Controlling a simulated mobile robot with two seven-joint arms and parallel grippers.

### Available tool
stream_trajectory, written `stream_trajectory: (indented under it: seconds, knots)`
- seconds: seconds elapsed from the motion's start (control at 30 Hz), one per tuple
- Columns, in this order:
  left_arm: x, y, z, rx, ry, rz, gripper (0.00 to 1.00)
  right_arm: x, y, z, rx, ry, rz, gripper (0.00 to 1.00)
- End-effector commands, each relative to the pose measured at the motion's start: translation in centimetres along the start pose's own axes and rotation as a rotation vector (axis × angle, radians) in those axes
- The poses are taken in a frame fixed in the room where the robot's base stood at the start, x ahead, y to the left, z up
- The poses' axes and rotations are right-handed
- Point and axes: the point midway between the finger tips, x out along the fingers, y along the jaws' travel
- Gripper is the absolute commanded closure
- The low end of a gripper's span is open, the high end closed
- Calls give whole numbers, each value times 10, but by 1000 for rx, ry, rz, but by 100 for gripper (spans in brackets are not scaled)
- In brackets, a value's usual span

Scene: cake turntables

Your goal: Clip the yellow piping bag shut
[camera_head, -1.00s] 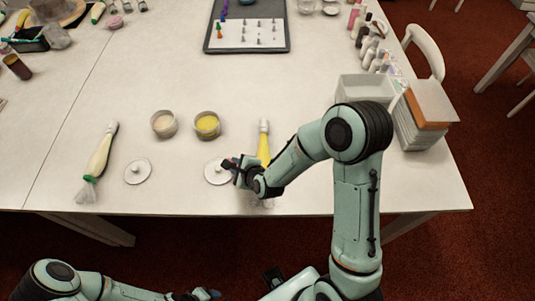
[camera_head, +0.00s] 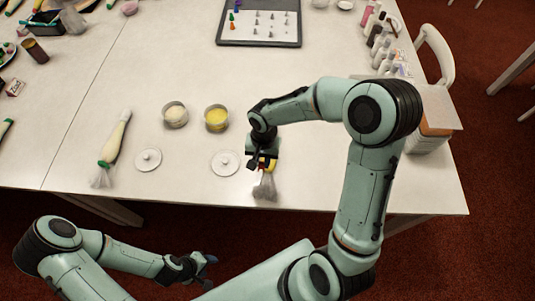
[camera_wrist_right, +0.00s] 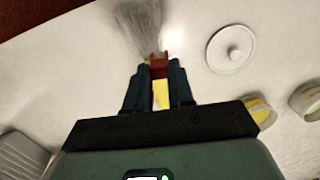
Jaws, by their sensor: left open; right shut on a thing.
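The yellow piping bag lies near the table's front edge, mostly hidden under my right gripper (camera_head: 262,163). Its clear, gathered tail (camera_head: 265,187) points toward the edge. In the right wrist view a strip of yellow bag (camera_wrist_right: 161,95) shows between the fingers. My right gripper is shut on a red clip (camera_wrist_right: 159,66), which sits across the bag where the yellow meets the clear tail (camera_wrist_right: 140,28). I cannot tell whether the clip encloses the bag. My left gripper (camera_head: 203,270) is open and empty, in front of the table and away from the bag.
A white lid (camera_head: 225,163) lies left of the bag, with a tub of yellow (camera_head: 216,117) behind it. A pale tub (camera_head: 175,114), another lid (camera_head: 148,160) and a green-clipped bag (camera_head: 114,142) are further left. A tray of nozzles (camera_head: 260,40) is at the back.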

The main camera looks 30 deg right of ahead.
Motion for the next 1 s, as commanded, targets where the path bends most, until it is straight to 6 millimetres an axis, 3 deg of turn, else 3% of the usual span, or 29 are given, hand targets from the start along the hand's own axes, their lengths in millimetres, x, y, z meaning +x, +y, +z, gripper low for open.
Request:
stream_trajectory:
  seconds: [0.1, 0.27, 0.8, 1.0]
  knots:
    - [-4, 3, -4, 2, 4, 2, 47, -10, 13, -4, -69, 27, 35, 97]
    - [-1, 1, -1, 1, 1, 1, 47, -6, 17, -3, -89, 30, 45, 97]
    - [24, -15, 19, -9, -25, -8, 47, 39, 19, -4, -83, 28, 43, 97]
    - [32, -20, 24, -11, -32, -11, 47, 47, 18, -4, -84, 29, 42, 97]
